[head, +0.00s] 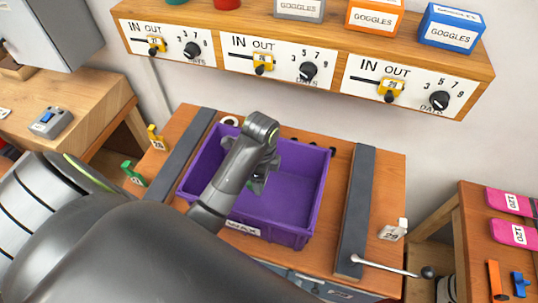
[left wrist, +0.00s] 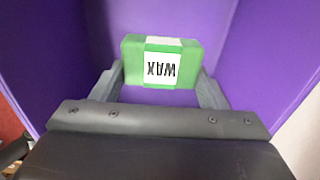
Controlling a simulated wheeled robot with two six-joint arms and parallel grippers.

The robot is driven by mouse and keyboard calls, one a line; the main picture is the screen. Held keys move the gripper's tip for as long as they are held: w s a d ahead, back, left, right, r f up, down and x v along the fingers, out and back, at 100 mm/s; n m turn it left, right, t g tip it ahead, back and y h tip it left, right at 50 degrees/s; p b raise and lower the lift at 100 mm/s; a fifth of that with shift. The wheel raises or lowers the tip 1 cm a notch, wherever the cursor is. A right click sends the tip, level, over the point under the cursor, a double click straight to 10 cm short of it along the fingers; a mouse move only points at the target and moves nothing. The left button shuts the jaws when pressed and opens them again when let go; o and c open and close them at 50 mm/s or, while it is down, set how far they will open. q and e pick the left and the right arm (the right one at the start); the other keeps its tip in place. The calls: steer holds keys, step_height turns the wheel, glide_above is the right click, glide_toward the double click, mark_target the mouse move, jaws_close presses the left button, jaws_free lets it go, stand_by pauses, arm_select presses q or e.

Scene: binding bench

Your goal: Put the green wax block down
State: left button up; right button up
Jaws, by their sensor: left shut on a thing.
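The green wax block (left wrist: 190,64) has a white label reading WAX, upside down in the left wrist view. My left gripper (head: 259,184) is shut on it, one finger at each side. Block and gripper are inside the purple bin (head: 276,232), whose front carries a WAX label. Purple walls also surround the block in the left wrist view. In the head view my own arm hides most of the block, and I cannot tell whether it touches the bin floor. My right gripper is not in view.
The bin stands on a wooden bench (head: 390,185) between two dark strips (head: 357,210). Numbered clips and a metal rod (head: 385,266) lie near its edges. A wooden shelf (head: 300,50) with dials and goggles boxes hangs behind. The bin's right part is free.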

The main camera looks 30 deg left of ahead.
mark_target(263, 199)
arm_select(q)
steer(key=shift+s+f, duration=0.15)
steer(key=shift+f, duration=0.15)
steer(key=f, duration=0.2)
steer(key=f+p, duration=0.1)
steer(key=f, duration=0.1)
steer(key=shift+s+d, duration=0.15)
steer(key=shift+s, duration=0.1)
steer(key=shift+w+f+p, duration=0.1)
steer(key=shift+f+p, duration=0.25)
steer(key=shift+f, duration=2.25)
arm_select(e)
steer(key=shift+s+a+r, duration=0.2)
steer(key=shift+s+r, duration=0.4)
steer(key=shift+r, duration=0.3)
arm_select(q)
steer(key=o, duration=1)
steer(key=shift+f, duration=0.1)
